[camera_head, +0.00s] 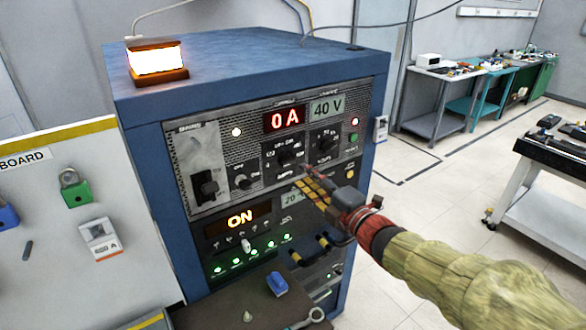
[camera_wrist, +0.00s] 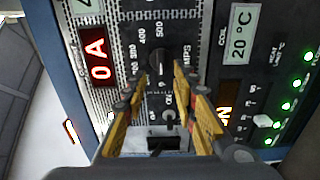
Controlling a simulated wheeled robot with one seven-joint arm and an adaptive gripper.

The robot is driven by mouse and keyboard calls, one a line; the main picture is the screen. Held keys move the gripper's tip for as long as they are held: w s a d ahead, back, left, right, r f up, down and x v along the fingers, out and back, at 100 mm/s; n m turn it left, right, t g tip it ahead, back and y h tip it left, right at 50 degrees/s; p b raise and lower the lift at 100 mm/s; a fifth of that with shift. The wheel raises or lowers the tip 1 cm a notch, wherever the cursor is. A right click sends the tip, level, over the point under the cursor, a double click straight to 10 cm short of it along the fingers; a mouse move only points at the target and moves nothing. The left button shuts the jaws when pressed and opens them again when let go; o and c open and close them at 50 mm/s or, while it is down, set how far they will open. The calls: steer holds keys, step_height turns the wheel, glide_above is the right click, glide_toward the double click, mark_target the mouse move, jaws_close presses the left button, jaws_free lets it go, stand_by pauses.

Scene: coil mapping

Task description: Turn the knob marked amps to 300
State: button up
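The black amps knob (camera_head: 288,157) is on the blue cabinet's upper panel, below a red display (camera_head: 285,119) reading 0 A. In the wrist view the knob (camera_wrist: 160,62) is just beyond my fingertips, with dial marks 300, 400 and 500 around it and part of the amps label beside it. I cannot tell exactly where its pointer stands. My gripper (camera_head: 308,181) is in front of the panel, below and right of the knob. In the wrist view its yellow fingers (camera_wrist: 168,92) are apart with nothing held between them.
Another knob (camera_head: 326,143) is right of the amps knob, under a 40 V display (camera_head: 327,107). A smaller knob (camera_head: 242,182) and a large black switch (camera_head: 206,186) are left. Lower down are an ON display (camera_head: 240,218) and green lights. A lit lamp (camera_head: 158,62) stands on top.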

mark_target(290, 164)
steer(key=b+x, duration=0.1)
steer(key=x, duration=0.5)
steer(key=shift+w+a, duration=0.2)
steer(key=shift+w, duration=0.1)
steer(key=shift+c, duration=0.8)
steer(key=shift+f, duration=0.1)
jaws_close()
